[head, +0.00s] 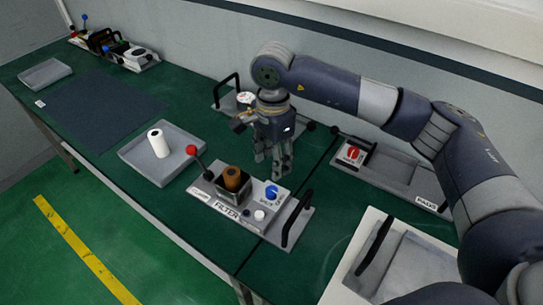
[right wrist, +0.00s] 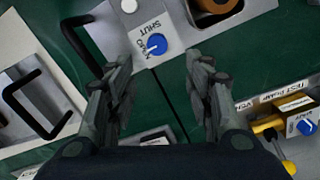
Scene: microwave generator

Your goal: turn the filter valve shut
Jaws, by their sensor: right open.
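The filter unit (head: 232,212) is a light grey plate labelled FILTER on the green bench. Its blue valve knob (head: 271,192) sits towards its right end. In the right wrist view the blue knob (right wrist: 157,44) has SHUT and OPEN printed beside it; a pale mark on it seems to face the OPEN side. My right gripper (head: 272,168) is open and empty, pointing down above and just behind the knob, apart from it. In the right wrist view the knob lies between and beyond the spread fingers (right wrist: 160,70). My left gripper is out of view.
The filter unit also carries a brown cylinder (head: 233,179), a red-tipped lever (head: 192,151) and a black handle (head: 297,217). A unit with a red knob (head: 353,153) stands to the right. A tray (head: 183,138) with a white roll (head: 159,144) lies left.

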